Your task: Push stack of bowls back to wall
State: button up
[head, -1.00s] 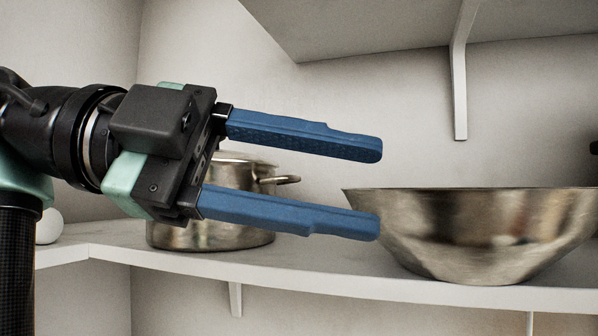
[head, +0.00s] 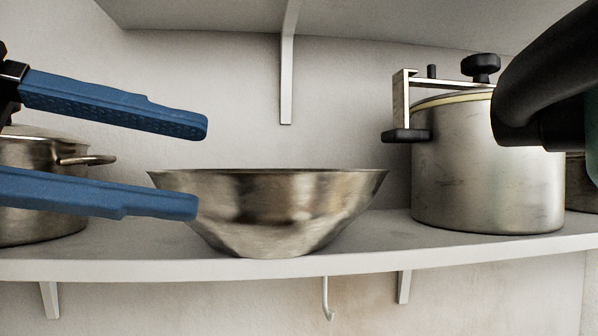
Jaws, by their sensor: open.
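A wide metal bowl (head: 285,215), which may be a nested stack, stands upright on the white shelf (head: 130,268) near its front edge. Only its outer side and rim line show, so I cannot count the bowls. The pale back wall (head: 340,110) is behind it, and the gap between them is hard to judge. My gripper (head: 203,165) is open and empty, its two blue fingers reaching in from the left. The lower fingertip overlaps the bowl's left side in the picture; I cannot tell if it touches.
A metal pot with a side handle (head: 40,215) stands left, partly behind my fingers. A tall pressure cooker (head: 470,185) stands right of the bowl. A bracket (head: 287,80) hangs from the upper shelf (head: 205,14). A hook (head: 327,300) hangs below.

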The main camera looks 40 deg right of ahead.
aim_at(325, 189)
jog(key=p+x, duration=0.3)
jog(key=x, duration=0.6)
jog(key=shift+d+r, duration=0.1)
jog(key=shift+s+d+f+p, duration=0.15)
jog(key=shift+d+f+p, duration=0.15)
jog(key=shift+d, duration=0.4)
jog(key=shift+s, duration=0.1)
grip_shut()
jog(key=shift+a, duration=0.1)
dwell(0.4)
